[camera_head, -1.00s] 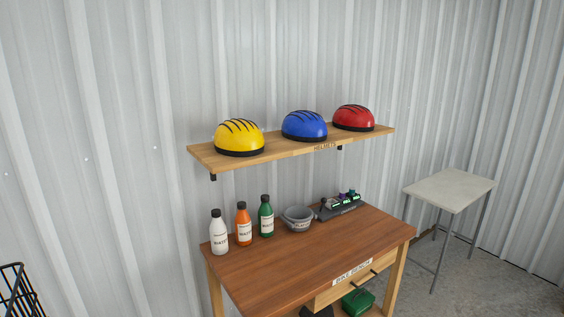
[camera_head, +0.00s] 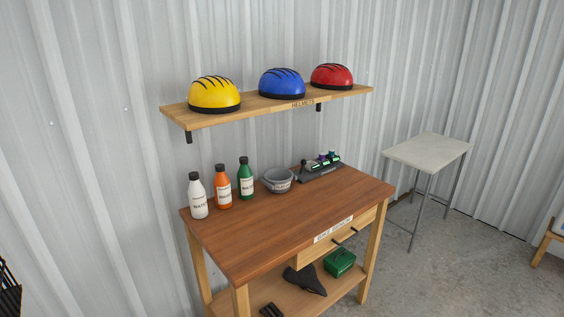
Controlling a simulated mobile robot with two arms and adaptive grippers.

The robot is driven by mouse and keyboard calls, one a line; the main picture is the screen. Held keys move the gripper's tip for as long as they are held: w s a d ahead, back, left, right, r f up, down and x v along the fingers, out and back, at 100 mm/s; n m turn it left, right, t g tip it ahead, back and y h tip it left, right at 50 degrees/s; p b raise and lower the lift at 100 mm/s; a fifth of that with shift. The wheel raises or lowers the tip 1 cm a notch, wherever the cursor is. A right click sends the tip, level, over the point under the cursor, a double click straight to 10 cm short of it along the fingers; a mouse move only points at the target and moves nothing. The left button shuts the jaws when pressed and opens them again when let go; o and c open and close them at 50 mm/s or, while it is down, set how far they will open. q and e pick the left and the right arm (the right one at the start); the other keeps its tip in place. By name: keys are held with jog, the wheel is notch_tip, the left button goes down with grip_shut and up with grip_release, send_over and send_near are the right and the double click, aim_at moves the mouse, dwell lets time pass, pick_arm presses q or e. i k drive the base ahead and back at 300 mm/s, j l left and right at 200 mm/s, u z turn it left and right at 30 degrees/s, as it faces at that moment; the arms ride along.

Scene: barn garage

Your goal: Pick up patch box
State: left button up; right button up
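A small green box (camera_head: 340,262), which looks like the patch box, sits on the lower shelf (camera_head: 335,293) of the wooden bike bench. It is under the front right part of the bench top, below the drawer (camera_head: 335,238). Its lid and front show, but I can read no label on it. A dark saddle-like item (camera_head: 305,280) lies just left of it on the same shelf. Neither of my grippers is in view.
The bench top (camera_head: 290,220) holds white, orange and green bottles, a grey bowl (camera_head: 278,180) and a dark rack (camera_head: 320,168). A shelf (camera_head: 270,104) with three helmets hangs above. A pale table (camera_head: 428,152) stands right. Floor (camera_head: 440,270) right of the bench is clear.

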aim_at(336, 276)
jog(key=u, duration=0.5)
jog(key=i+l+u, duration=0.15)
jog(key=l+u, duration=0.3)
jog(key=l, duration=0.25)
jog(key=l+u, duration=0.5)
jog(key=l, duration=0.2)
